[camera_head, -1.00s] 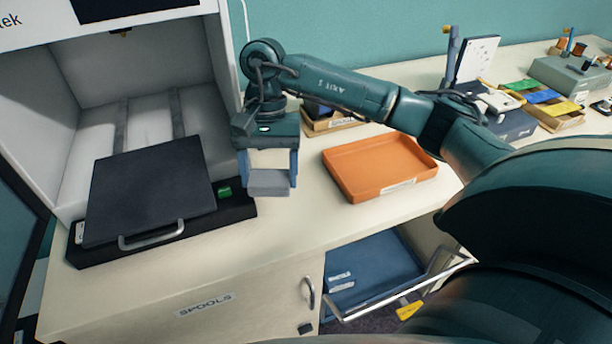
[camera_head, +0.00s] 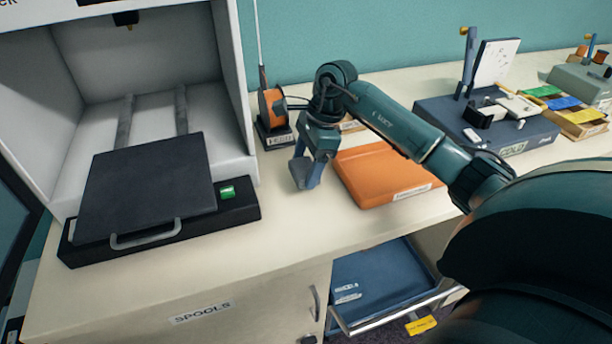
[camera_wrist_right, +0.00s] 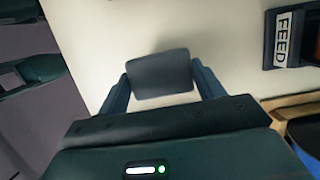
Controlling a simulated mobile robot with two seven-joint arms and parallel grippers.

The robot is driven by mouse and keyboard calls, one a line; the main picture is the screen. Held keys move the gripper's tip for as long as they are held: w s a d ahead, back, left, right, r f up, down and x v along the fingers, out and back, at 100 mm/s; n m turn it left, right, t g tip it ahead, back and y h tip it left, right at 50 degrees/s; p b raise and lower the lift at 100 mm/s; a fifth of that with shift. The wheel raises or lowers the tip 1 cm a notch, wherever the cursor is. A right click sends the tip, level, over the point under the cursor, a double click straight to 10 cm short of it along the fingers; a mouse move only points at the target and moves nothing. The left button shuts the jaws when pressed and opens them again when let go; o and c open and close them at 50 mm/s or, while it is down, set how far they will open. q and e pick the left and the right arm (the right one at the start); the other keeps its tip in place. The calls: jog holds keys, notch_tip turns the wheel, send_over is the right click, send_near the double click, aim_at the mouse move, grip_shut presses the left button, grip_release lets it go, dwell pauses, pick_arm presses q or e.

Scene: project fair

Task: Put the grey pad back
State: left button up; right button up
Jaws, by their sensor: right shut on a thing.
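The grey pad (camera_wrist_right: 160,75) is a small flat piece with rounded corners, held between the two fingers of my right gripper in the right wrist view. My right gripper (camera_head: 307,173) is shut on it. In the head view the gripper hangs over the pale worktop, left of the orange tray and right of the printer, and the pad is hard to make out between the fingers. The wrist view shows bare worktop behind the pad; I cannot tell how high it is held.
A white printer with a dark plate (camera_head: 145,190) stands at left. An orange tray (camera_head: 378,185) lies right of my gripper, and a spool holder marked FEED (camera_head: 277,141) stands behind it. Below, a drawer with a blue inside (camera_head: 372,270) is open. The front worktop is clear.

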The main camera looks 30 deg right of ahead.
aim_at(310, 166)
jog(key=shift+f, duration=1.8)
jog(key=shift+f, duration=0.1)
jog(key=shift+f, duration=0.2)
jog(key=o, duration=0.9)
jog(key=shift+r, duration=0.1)
jog(key=shift+o, duration=0.2)
jog(key=shift+r+p, duration=0.3)
jog(key=b+v, duration=0.1)
jog(key=v, duration=1)
jog(key=shift+d+r, duration=0.25)
jog(key=shift+r, duration=0.15)
jog(key=shift+s+f, duration=0.1)
